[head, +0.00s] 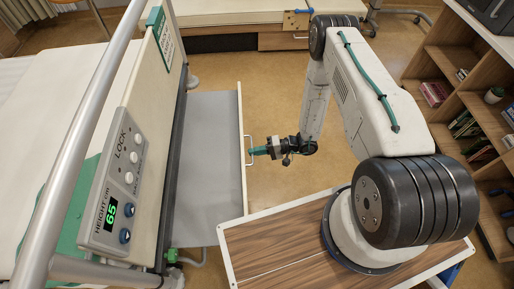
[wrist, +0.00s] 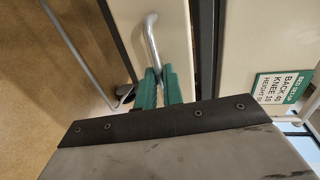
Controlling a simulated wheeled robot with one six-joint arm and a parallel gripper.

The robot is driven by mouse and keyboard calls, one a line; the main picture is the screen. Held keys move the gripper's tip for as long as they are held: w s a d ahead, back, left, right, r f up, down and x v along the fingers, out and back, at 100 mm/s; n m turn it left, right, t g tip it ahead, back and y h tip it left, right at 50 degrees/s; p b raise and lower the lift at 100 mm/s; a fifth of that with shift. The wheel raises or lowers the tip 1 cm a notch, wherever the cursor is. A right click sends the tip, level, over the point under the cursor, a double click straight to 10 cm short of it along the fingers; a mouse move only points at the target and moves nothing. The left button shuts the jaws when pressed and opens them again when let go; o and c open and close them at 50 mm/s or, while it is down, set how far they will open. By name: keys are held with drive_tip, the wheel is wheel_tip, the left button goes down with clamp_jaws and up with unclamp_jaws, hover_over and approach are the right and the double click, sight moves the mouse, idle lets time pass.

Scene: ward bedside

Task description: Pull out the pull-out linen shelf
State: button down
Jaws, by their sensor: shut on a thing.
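The pull-out linen shelf (head: 208,150) is a grey flat panel extending out from under the side of the bed. Its cream front edge (head: 241,110) carries a silver bar handle (head: 249,140). My gripper (head: 254,152) reaches in from the right and its teal fingers are shut on the handle. In the wrist view the fingers (wrist: 160,82) close around the lower end of the handle (wrist: 151,35) on the cream front (wrist: 165,30). The shelf's surface looks empty.
The bed's control panel (head: 117,190) reads 65, beside a metal rail (head: 80,120). A wooden bookcase (head: 440,62) stands at right, and another bed (head: 230,12) at the back. My arm stands on a wood-topped base. Floor (head: 275,85) is open between shelf and bookcase.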

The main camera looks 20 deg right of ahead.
drive_tip(key=shift+d, duration=0.1)
drive_tip(key=c, duration=1.5)
unclamp_jaws()
drive_tip(key=shift+c, duration=0.2)
drive_tip(key=v, duration=0.8)
